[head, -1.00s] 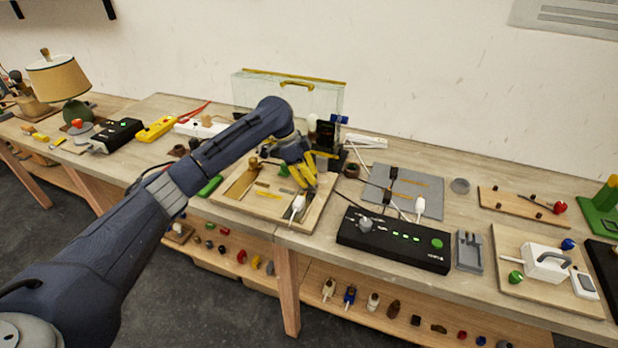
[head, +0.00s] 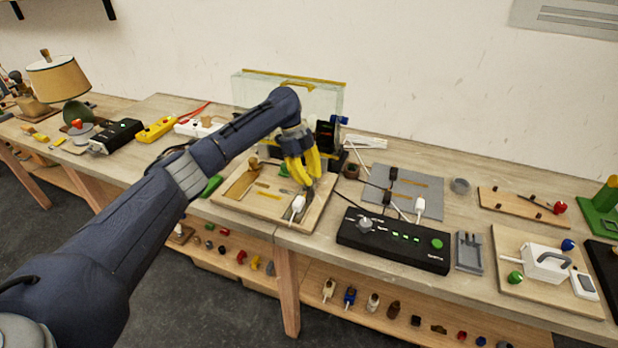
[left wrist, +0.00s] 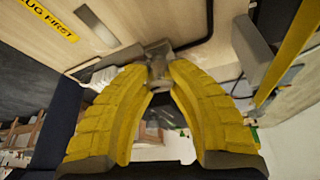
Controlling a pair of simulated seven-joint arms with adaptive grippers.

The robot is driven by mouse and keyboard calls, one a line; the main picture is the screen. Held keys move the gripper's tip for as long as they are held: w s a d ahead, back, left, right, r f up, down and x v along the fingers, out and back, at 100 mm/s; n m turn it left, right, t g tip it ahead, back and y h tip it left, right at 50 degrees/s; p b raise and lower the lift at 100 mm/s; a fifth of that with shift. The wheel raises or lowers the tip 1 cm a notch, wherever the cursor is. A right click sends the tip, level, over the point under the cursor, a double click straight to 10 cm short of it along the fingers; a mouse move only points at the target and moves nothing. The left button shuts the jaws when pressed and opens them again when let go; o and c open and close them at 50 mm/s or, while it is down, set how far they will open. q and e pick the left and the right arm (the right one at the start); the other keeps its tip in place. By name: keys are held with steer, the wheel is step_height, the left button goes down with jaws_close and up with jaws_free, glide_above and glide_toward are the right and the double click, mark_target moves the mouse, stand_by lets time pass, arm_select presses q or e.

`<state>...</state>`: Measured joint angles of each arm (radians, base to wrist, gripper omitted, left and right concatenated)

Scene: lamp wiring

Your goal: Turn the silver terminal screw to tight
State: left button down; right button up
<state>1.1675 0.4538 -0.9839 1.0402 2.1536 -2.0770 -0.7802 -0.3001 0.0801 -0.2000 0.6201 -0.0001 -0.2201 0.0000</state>
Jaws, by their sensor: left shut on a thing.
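My left gripper (head: 305,180) points down over the right part of the wooden wiring board (head: 232,208). Its yellow fingers are closed on a small silver-grey piece, which looks like the silver terminal screw (left wrist: 157,52), in the left wrist view, where the fingertips (left wrist: 158,72) sit on either side of it. The fingers hide much of the screw, and I cannot tell how tight it is. My right gripper is out of view.
A clear case (head: 290,92) and a small dark device stand behind. A yellow label (left wrist: 48,20) ending in "UG FIRST" is on the board. A grey mat (head: 405,190) lies farther right.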

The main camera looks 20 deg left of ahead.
arm_select(q)
steer(key=shift+a, duration=0.1)
stand_by(0.4)
steer(key=c, duration=1.1)
jaws_free()
